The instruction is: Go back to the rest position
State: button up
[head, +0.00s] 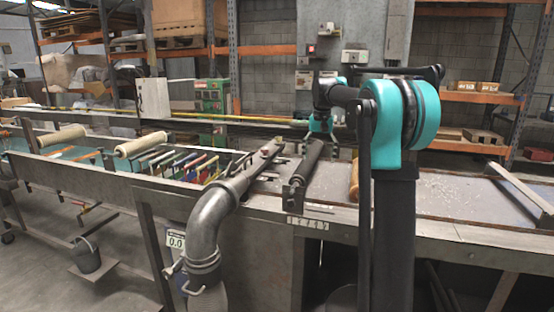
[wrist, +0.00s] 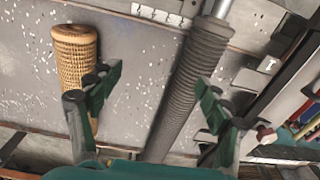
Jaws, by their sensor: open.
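My gripper (head: 335,128) is above the workbench, pointing down. In the wrist view its two fingers (wrist: 158,100) are spread wide with nothing held between them. A dark ribbed tube (wrist: 188,80) runs between the fingers in that picture; it also shows in the head view (head: 305,163), lying on the bench below and left of my gripper. A tan mesh-patterned tube (wrist: 75,55) lies beside it, partly covered by the left finger in the wrist view. In the head view the tan tube (head: 354,180) is mostly hidden by my arm.
The long metal bench (head: 450,208) spans the scene. A thick grey pipe (head: 205,225) rises at its front edge. Coloured bars (head: 190,163) and cream rollers (head: 140,144) lie to the left. A grey post (head: 345,35) stands behind. A bucket (head: 86,255) is below left.

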jog(key=s+d+f+n+t, duration=0.1)
jog(key=s+f, duration=0.8)
jog(key=s, duration=0.3)
jog(key=s+d+f+n+t, duration=0.1)
jog(key=s+f, duration=0.8)
jog(key=s, duration=0.4)
jog(key=s+d+f+n+t, duration=0.1)
jog(key=s+f, duration=0.8)
jog(key=s, duration=0.4)
jog(key=shift+d+f+t, duration=0.15)
jog(key=shift+f+t, duration=0.15)
jog(key=shift+f, duration=0.1)
